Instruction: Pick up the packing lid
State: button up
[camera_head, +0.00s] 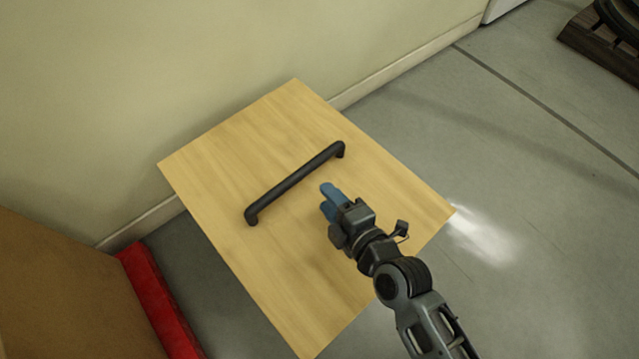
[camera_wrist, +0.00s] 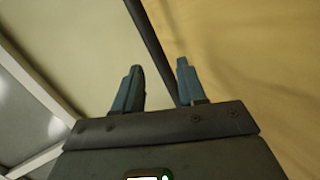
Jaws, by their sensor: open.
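The packing lid appears to be the square light-wood panel (camera_head: 235,170) with a long black bar handle (camera_head: 295,184) across its middle. My gripper (camera_head: 327,200), with blue fingers, is open and empty over the panel, just right of the handle in the head view. In the wrist view, my gripper (camera_wrist: 160,66) shows its two fingers apart. The black handle (camera_wrist: 152,42) runs from the top edge down behind the gap between them. The wood (camera_wrist: 245,60) fills the right side. I cannot tell the exact height of the fingers above the panel.
A beige wall (camera_head: 150,70) stands close behind the lid. A brown box-like surface (camera_head: 60,290) and a red strip (camera_head: 160,300) lie at the lower left. Open grey floor (camera_head: 520,170) spreads to the right, with a dark wooden object (camera_head: 605,45) at the top right.

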aim_at(300, 178)
jog(key=shift+n+y, duration=0.3)
jog(key=shift+n, duration=0.5)
jog(key=w+a, duration=0.3)
jog(key=shift+w+f, duration=0.25)
jog(key=shift+s+a+x, duration=0.1)
jog(key=shift+a+x, duration=0.05)
jog(key=shift+x, duration=1.35)
jog(key=shift+s+a+x, duration=0.1)
jog(key=shift+a+x, duration=0.1)
jog(key=shift+x, duration=1.25)
jog(key=shift+f, duration=0.1)
jog(key=shift+c, duration=0.3)
grip_shut()
jog(key=shift+s, duration=0.1)
jog(key=shift+r, duration=0.2)
